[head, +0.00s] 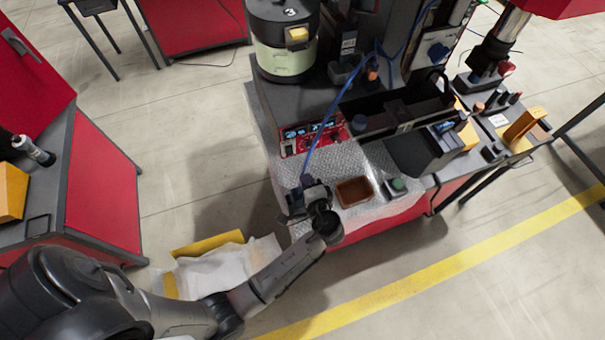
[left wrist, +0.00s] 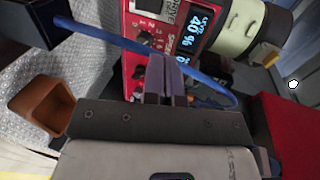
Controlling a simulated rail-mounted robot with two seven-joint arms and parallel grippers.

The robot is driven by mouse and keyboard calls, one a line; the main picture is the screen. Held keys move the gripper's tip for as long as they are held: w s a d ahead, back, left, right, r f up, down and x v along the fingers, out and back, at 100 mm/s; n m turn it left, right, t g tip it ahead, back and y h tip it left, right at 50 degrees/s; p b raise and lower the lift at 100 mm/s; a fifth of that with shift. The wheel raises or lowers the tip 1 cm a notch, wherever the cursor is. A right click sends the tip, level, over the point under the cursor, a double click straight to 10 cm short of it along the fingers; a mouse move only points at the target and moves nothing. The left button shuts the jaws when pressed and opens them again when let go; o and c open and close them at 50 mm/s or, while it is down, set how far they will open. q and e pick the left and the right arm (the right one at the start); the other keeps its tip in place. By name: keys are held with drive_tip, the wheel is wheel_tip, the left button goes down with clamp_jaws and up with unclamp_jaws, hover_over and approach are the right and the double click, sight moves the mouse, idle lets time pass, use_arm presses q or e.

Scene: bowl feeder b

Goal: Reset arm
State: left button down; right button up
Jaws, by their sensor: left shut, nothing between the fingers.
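My left arm comes in from the lower left in the head view. Its gripper (head: 307,184) is above the front left part of the bench, over the bubble-wrap-like surface. In the left wrist view the fingers (left wrist: 164,62) are together with nothing between them. Beyond them is the red control panel (left wrist: 145,40) with lit displays; it also shows in the head view (head: 313,136). The bowl feeder (head: 284,45), a pale green drum with a dark top marked 3, stands behind the panel. My right gripper is not in view.
A brown tray (head: 354,192) and a green button box (head: 396,186) sit right of my left gripper. A blue hose (head: 330,115) runs close to the gripper. A black bin (head: 400,108) stands behind.

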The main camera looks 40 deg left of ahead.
use_arm(q)
drive_tip(key=shift+s+d+r, duration=0.15)
drive_tip(key=shift+d, duration=0.1)
idle(0.5)
drive_tip(key=s+d+r+n+g+h, duration=0.1)
drive_tip(key=s+d+r+n+h, duration=0.1)
drive_tip(key=s+d+n+h, duration=0.3)
drive_tip(key=s+r+h, duration=0.2)
drive_tip(key=h, duration=0.5)
drive_tip(key=s+a+f+g+h, duration=0.1)
drive_tip(key=s+f+g, duration=0.15)
drive_tip(key=s, duration=0.65)
drive_tip(key=s+a+f+g, duration=0.1)
drive_tip(key=s+f, duration=0.2)
drive_tip(key=s, duration=0.6)
wheel_tip(320, 180, up, 16)
drive_tip(key=p, duration=1.5)
drive_tip(key=shift+m+p, duration=0.4)
